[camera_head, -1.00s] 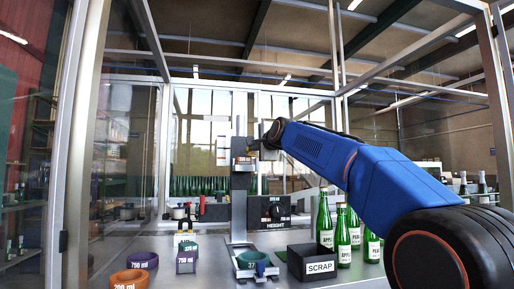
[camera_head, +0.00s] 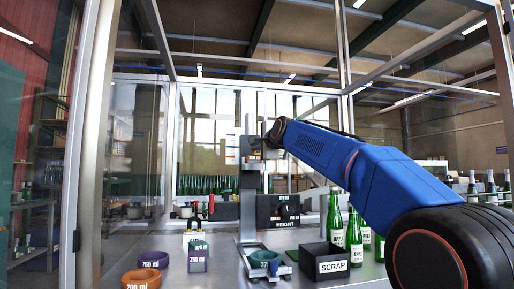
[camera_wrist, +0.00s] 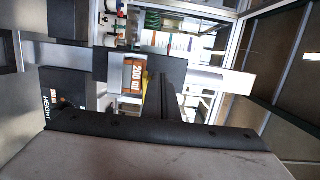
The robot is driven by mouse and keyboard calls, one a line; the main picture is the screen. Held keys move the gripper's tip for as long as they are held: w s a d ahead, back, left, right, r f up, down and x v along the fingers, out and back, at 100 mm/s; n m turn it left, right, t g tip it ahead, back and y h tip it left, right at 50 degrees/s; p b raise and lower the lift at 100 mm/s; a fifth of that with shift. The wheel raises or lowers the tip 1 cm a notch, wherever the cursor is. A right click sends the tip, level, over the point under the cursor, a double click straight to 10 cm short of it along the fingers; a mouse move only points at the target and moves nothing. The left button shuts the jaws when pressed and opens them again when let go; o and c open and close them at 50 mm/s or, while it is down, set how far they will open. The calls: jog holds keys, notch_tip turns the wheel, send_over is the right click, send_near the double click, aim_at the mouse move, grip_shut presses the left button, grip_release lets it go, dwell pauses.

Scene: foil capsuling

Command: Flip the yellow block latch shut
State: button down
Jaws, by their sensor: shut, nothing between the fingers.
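The yellow latch (camera_wrist: 145,82) shows as a small yellow piece in the wrist view. It sits beside an orange block labelled 200 ml (camera_wrist: 133,76), at the machine's column. My gripper (camera_wrist: 161,92) is shut and empty, its dark fingers just right of the yellow piece. I cannot tell whether they touch it, and the fingers partly hide it. In the head view my gripper (camera_head: 256,150) is small and dark at the upper part of the upright column (camera_head: 247,190). The latch cannot be made out there, so its exact angle is unclear.
A dark box marked HEIGHT (camera_head: 278,211) stands by the column. A teal ring (camera_head: 264,259) sits at its foot. The black SCRAP box (camera_head: 325,262) and green bottles (camera_head: 354,240) stand at the right. Orange (camera_head: 141,279) and purple (camera_head: 153,260) rings lie at the left.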

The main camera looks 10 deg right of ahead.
jog(key=shift+w+a, duration=1.85)
jog(key=shift+w, duration=0.05)
